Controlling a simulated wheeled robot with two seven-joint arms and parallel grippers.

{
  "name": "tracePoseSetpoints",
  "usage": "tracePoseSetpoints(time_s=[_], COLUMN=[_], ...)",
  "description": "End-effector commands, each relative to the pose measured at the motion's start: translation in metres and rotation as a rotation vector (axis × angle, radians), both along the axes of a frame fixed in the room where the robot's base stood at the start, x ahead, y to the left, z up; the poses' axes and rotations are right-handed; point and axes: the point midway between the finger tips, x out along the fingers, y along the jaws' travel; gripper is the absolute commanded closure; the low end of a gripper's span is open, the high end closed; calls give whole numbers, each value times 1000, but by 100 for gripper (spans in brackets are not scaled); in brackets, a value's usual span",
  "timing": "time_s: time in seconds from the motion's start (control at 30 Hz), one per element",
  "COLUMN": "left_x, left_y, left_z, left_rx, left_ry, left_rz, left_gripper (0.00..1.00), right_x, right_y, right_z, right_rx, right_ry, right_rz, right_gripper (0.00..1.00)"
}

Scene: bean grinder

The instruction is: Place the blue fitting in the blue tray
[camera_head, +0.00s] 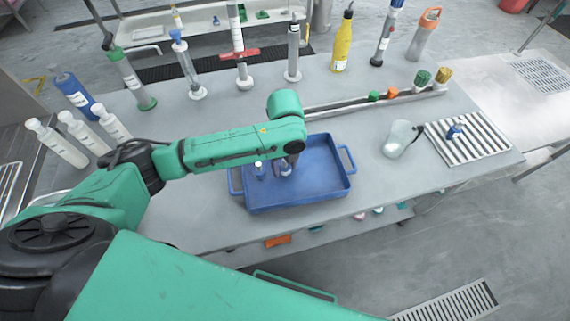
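The blue tray (318,199) with two side handles sits on the grey table, at the middle of the view. A blue fitting (454,131) lies on the slatted metal rack at the right. My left arm reaches in from the left, over the tray. Its wrist points down, and my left gripper (285,168) is low over the tray's left part. The fingers are small and partly hidden by the wrist, so I cannot tell whether they are open. A small blue-and-white item (259,171) shows beside the gripper, in the tray's left part. My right gripper is not in view.
A clear cup (398,139) lies between the tray and the slatted rack (470,151). Tall syringe-like tubes and a yellow bottle (342,43) stand along the back. A rail (365,99) with coloured caps runs behind the tray.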

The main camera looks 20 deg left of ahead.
Motion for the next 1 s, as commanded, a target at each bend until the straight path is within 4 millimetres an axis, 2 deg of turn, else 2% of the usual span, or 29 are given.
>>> tracePoseSetpoints(time_s=[0.3, 0.43, 0.53, 0.8, 0.9, 1.0], left_x=[0, 1, 1, 1, 0, 0], left_y=[0, -1, -1, -1, -1, -1], left_z=[1, 11, 32, 104, 118, 123], left_rx=[0, -3, -3, -2, -1, -1], left_ry=[0, -3, -6, -5, -1, -1], left_rz=[0, -1, -2, -2, -1, -1], left_gripper=[30, 30, 30, 30, 30, 30], right_x=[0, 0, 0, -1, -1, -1], right_y=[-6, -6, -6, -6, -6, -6], right_z=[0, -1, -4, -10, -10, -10], right_rx=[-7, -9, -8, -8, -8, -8], right_ry=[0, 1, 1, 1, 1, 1], right_rz=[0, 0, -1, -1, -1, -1], right_gripper=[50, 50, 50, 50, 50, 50])
